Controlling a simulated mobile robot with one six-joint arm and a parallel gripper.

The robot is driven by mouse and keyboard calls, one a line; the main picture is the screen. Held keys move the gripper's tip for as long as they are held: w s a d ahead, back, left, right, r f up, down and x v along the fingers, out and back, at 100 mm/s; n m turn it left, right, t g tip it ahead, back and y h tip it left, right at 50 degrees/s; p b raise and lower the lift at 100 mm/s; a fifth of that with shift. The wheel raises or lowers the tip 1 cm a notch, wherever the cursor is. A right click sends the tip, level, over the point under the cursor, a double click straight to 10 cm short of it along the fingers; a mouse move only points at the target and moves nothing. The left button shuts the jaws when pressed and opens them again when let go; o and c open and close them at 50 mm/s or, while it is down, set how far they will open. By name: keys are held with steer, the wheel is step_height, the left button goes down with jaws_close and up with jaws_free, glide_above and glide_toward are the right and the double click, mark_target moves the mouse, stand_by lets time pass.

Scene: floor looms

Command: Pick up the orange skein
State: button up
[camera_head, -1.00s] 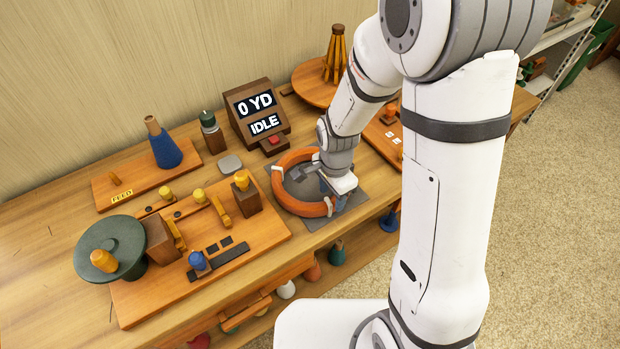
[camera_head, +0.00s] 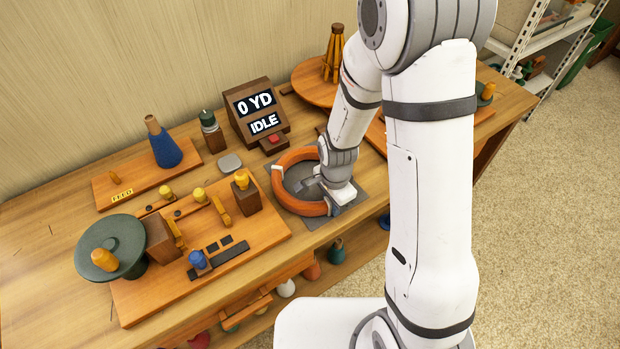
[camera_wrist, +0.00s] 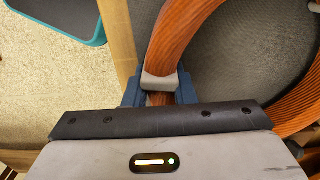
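The orange skein (camera_head: 283,172) is a thick ring that lies on a grey mat (camera_head: 352,191) at the front of the bench. My gripper (camera_head: 335,204) is down at the skein's front right side; my arm hides part of the ring there. In the wrist view, the blue fingers of my gripper (camera_wrist: 160,97) stand on either side of the orange strand (camera_wrist: 183,33), close against it, at a pale tie (camera_wrist: 159,82). The gripper looks shut on the strand. The skein still appears to rest flat on the mat.
A display box (camera_head: 259,112) reading "0 YD IDLE" stands behind the skein. A winding board (camera_head: 145,292) with pegs and a green disc (camera_head: 115,235) is to the left. A blue cone (camera_head: 163,147) stands farther back. A round wooden stand (camera_head: 308,80) is behind my arm.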

jaws_close()
